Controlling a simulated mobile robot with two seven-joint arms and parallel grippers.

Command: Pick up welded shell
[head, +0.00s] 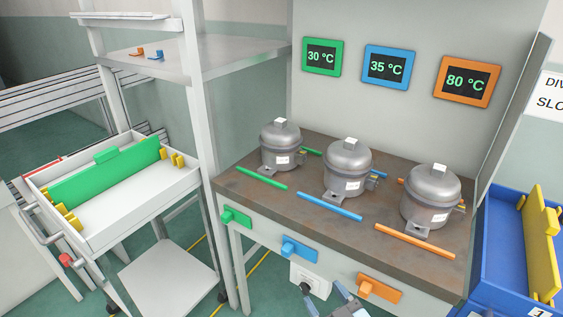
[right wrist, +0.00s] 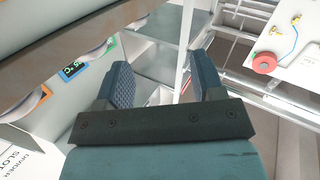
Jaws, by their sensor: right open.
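Three grey compressor shells stand upright in a row on the brown worktop (head: 285,200): one on the left (head: 281,146), one in the middle (head: 348,169) and one on the right (head: 431,197). Each has a pale block on its top and a white label. Which one the task means I cannot tell. My right gripper (head: 328,294) is at the bottom edge of the head view, in front of the worktop and apart from the shells. In the right wrist view its two blue fingers (right wrist: 163,80) are spread with nothing between them. My left gripper is not in view.
Green (head: 262,178), blue (head: 330,206) and orange (head: 414,241) bars lie before the shells. Displays behind read 30 °C (head: 322,57), 35 °C (head: 387,68) and 80 °C (head: 468,81). A white tray cart (head: 150,196) stands left, a blue bin (head: 500,245) right.

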